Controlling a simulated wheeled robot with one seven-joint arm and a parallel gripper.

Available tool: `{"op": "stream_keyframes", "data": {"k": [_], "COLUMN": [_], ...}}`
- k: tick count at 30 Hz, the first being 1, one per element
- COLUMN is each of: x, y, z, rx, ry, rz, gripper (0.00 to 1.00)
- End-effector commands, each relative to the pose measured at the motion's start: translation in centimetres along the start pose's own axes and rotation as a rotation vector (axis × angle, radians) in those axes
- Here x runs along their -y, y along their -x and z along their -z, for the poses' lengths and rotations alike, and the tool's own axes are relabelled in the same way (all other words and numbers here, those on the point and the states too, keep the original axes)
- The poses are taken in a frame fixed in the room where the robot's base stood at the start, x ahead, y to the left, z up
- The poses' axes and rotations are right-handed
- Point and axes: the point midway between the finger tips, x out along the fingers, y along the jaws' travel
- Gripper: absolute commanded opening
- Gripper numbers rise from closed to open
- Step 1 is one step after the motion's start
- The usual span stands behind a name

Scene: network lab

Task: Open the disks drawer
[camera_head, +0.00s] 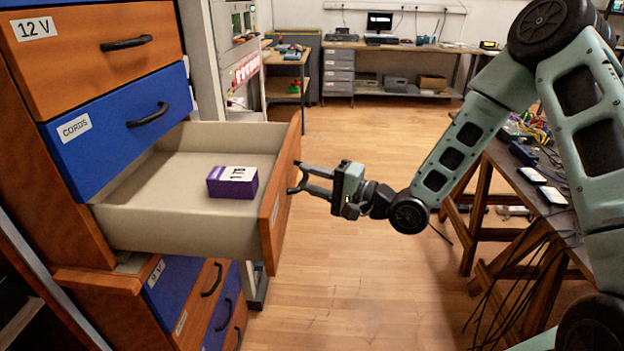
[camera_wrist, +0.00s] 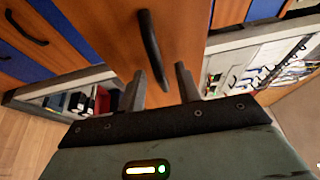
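An orange-fronted drawer (camera_head: 280,205) is pulled well out of the cabinet. In the wrist view, the black handle (camera_wrist: 150,45) on the orange front lies ahead of my gripper (camera_wrist: 160,86). Its near end reaches between the two fingers, without visible grip on it. Exact contact is unclear.
Above are a blue drawer marked CORDS (camera_head: 120,128) and an orange drawer marked 12 V (camera_head: 95,50), both shut. More shut drawers (camera_head: 205,290) are below. A dark table (camera_head: 530,185) with cables stands right. The wooden floor (camera_head: 370,270) between is clear.

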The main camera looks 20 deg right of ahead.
Motion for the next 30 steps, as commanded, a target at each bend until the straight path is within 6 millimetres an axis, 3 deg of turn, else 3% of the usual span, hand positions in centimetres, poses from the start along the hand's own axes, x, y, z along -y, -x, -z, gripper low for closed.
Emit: {"op": "stream_keyframes", "data": {"k": [8, 24, 30], "x": [0.0, -0.1, 0.3], "y": [1.8, 13.9, 16.5], "z": [0.1, 0.1, 0.1], "rx": [-0.003, -0.006, -0.003], "ry": [0.0, -0.001, -0.003], "rz": [0.0, -0.002, -0.001], "gripper": [0.33, 0.33, 0.33]}}
